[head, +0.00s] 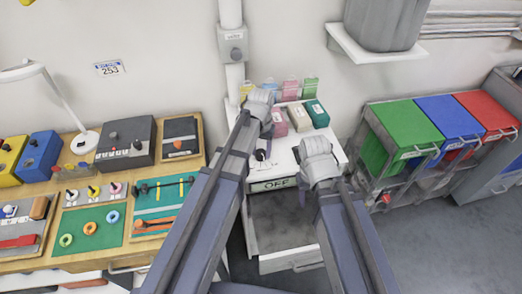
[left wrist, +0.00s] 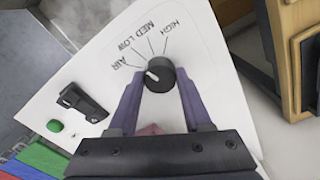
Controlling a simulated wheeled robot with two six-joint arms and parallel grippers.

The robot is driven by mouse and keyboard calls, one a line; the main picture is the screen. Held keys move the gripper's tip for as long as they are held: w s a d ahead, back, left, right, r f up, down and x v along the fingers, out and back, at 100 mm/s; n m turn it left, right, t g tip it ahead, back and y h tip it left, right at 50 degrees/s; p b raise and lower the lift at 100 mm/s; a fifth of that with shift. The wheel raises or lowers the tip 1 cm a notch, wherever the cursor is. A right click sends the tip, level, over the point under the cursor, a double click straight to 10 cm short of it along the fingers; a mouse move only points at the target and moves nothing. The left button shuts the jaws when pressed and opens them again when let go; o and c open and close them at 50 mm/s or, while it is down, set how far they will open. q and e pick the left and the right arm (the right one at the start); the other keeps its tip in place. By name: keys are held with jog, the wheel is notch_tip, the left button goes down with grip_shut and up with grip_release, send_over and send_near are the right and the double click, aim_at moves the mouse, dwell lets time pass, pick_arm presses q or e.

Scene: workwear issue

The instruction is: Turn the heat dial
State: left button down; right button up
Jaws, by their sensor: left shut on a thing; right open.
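The heat dial (left wrist: 160,74) is a round black knob on a white panel (left wrist: 205,50), with AIR, LOW, MED and HIGH printed around it in the left wrist view. Its white mark points toward AIR. My left gripper (left wrist: 157,92) has one finger on each side of the knob and is shut on it. In the head view the dial (head: 260,155) shows small below my left gripper (head: 264,135). My right gripper (head: 309,192) is open over the right side of the same white unit, with nothing seen in it. A sign reading OFF (head: 279,184) is on the unit's front.
A black switch (left wrist: 82,102) and a green button (left wrist: 54,126) sit on the panel. Small cartons (head: 317,114) stand at the unit's back. A wooden bench (head: 200,150) with tools is at left; green, blue and red bins (head: 437,120) are at right.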

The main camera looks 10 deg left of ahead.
aim_at(261, 152)
dwell(0.5)
pick_arm(q)
jog(key=shift+c, duration=1.7)
grip_release()
jog(key=shift+r, duration=0.15)
notch_tip(261, 152, up, 8)
jog(key=p, duration=0.8)
jog(key=shift+f, duration=0.2)
jog(key=shift+f, duration=0.1)
jog(key=s+d+f+m+b, duration=0.1)
jog(key=s+d+b, duration=0.1)
jog(key=s, duration=0.6)
jog(key=s+d+f+m+y+b, duration=0.1)
jog(key=s+d+f+b, duration=0.1)
jog(key=s+d, duration=0.2)
jog(key=s, duration=0.3)
jog(key=shift+s+f+m, duration=0.25)
jog(key=shift+s+m, duration=0.05)
jog(key=shift+s, duration=0.05)
